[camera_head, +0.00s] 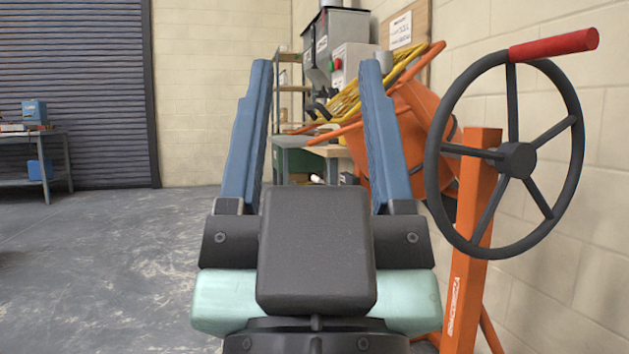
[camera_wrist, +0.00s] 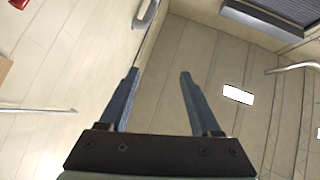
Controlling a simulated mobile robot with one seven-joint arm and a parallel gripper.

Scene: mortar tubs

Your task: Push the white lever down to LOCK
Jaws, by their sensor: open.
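I cannot make out a white lever or a LOCK mark in either view. My gripper (camera_head: 316,66) is raised in front of the head camera, with its two blue fingers spread wide and nothing between them. In the wrist view my gripper (camera_wrist: 158,73) also shows open and empty. The fingers and palm hide part of the orange mixer (camera_head: 410,125) and the table behind. A small white spot (camera_head: 317,178) shows low between the fingers, too small to identify.
An orange stand with a dark handwheel (camera_head: 517,160) and red handle (camera_head: 553,45) stands close on the right. A green-sided table (camera_head: 291,160) and a grey machine (camera_head: 335,35) are behind my gripper. A workbench (camera_head: 48,136) stands far left. The left floor is clear.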

